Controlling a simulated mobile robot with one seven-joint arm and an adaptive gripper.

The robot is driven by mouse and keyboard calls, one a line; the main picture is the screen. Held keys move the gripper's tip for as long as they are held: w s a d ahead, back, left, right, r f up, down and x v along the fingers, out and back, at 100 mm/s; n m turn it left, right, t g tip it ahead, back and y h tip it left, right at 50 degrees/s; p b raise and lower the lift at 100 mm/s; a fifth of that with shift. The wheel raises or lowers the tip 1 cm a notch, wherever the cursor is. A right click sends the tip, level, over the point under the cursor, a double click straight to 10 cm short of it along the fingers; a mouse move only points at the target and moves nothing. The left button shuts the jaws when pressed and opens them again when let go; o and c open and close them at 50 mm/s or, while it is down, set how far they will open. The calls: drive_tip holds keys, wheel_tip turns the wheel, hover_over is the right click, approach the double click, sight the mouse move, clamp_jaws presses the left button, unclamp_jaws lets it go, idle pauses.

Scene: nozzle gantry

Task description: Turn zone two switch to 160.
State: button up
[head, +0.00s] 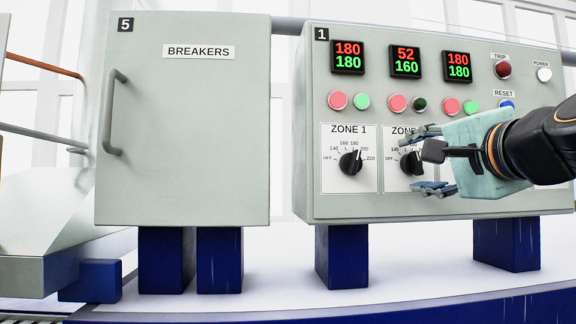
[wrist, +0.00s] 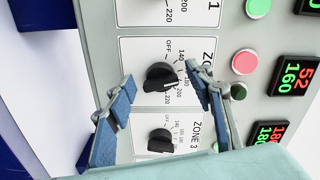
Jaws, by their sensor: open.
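The zone two switch is a round black knob (head: 411,163) on a white dial plate, the middle one of the row. In the wrist view this knob (wrist: 160,77) sits between my fingertips, with OFF, 140, 200 and 220 readable around it. Its exact pointer setting is hard to read. The zone two display (head: 405,62) shows red 52 over green 160. My gripper (head: 417,162) is open in front of the knob, one finger above and one below. In the wrist view my gripper (wrist: 160,74) has a finger on either side; contact cannot be told.
The zone 1 knob (head: 350,162) is close on the left. The zone 3 knob (wrist: 162,140) is on the other side. Coloured buttons, such as the pink one (head: 398,103), sit above. The breakers cabinet (head: 190,130) stands left, with a gap between.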

drive_tip(key=shift+s, duration=0.1)
drive_tip(key=s, duration=1.2)
drive_tip(key=shift+d, duration=0.2)
